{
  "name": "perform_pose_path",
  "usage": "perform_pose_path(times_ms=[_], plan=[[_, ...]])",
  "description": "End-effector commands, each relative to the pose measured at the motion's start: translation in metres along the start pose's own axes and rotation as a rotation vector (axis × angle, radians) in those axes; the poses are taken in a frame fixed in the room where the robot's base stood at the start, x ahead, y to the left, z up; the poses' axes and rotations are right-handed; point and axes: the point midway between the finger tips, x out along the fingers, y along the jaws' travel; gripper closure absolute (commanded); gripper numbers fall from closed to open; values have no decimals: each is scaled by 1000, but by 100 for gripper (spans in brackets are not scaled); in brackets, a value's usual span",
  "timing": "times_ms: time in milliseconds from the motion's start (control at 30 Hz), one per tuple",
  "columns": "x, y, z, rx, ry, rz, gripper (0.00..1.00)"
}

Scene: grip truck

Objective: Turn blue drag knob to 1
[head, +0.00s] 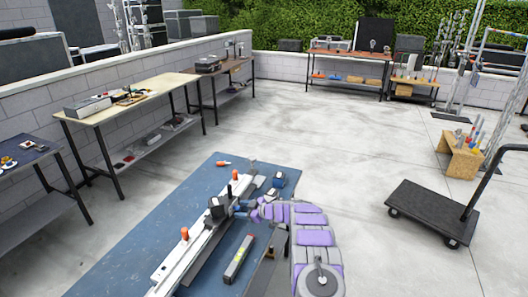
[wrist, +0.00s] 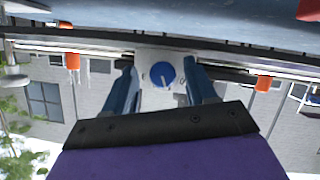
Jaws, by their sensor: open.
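The blue drag knob (wrist: 162,75) is a round disc with a pale line mark, set on a light plate in the middle of the wrist view. My gripper (wrist: 162,92) is open, with one blue-grey finger on each side of the knob. I cannot tell whether the fingers touch it. In the head view my gripper (head: 241,207) is beside the black carriage (head: 217,207) on a long white rail (head: 178,263). The knob cannot be made out there. Numbers around the knob are too small to read.
The rail lies on a blue-topped table (head: 125,240). Orange pieces (head: 185,233) stand on the rail on both sides of the carriage. A grey box-shaped tool (head: 239,259) lies right of the rail. A black cart (head: 432,212) stands on the open floor at right.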

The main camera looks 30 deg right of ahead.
Motion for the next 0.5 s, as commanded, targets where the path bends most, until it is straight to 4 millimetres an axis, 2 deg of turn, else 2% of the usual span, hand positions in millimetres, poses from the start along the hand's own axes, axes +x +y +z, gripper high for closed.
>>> perform_pose_path(times_ms=[500], plan=[[1, 2, 0, 221, 1, -92, 43]])
